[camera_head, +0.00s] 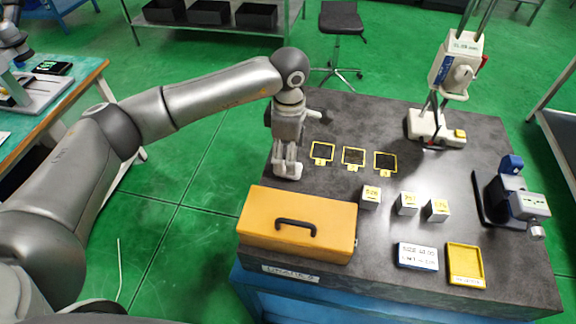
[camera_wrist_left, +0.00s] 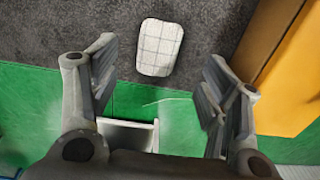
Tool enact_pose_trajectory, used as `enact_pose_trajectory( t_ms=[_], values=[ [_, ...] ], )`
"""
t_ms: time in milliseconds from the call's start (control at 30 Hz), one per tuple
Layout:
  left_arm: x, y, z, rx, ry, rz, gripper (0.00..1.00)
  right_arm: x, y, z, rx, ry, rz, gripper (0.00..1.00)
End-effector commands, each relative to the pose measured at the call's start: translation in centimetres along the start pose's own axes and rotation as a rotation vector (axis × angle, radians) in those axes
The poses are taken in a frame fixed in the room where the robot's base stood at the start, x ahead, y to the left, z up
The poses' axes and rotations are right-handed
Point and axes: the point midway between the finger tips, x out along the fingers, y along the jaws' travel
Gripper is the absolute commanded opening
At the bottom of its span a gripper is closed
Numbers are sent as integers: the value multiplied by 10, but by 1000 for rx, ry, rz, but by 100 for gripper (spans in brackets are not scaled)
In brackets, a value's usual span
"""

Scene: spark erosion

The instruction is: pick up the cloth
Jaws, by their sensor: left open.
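The cloth (camera_wrist_left: 160,47) is a small white pad with a grey grid and rounded corners. In the left wrist view it lies flat on the dark worktop (camera_wrist_left: 60,25), close to its edge. My left gripper (camera_wrist_left: 158,75) is open, with one finger on each side of the picture and the cloth between and beyond the fingertips. Nothing is held in it. In the head view my left gripper (camera_head: 287,168) points down over the worktop's left edge, behind the orange toolbox. I cannot make out the cloth there; the gripper probably hides it. My right gripper is not in view.
The orange toolbox (camera_head: 270,223) stands close to my gripper, and its side also shows in the wrist view (camera_wrist_left: 285,90). Yellow-framed squares (camera_head: 353,157), small labelled blocks (camera_head: 370,195), a yellow tray (camera_head: 465,264) and a white-and-blue device (camera_head: 458,70) occupy the worktop.

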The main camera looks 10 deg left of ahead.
Motion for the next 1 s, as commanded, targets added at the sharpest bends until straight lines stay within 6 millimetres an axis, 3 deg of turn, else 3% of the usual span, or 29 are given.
enact_pose_trajectory(
  t_ms=[233,400,667,1000],
  values=[
    [26,-2,-3,-1,0,-5,70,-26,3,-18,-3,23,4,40],
    [47,-1,-3,-1,1,-2,70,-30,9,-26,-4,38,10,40],
    [50,0,-3,0,0,0,68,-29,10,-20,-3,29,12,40],
    [50,0,-3,0,0,0,25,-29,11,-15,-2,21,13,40]
  ],
)
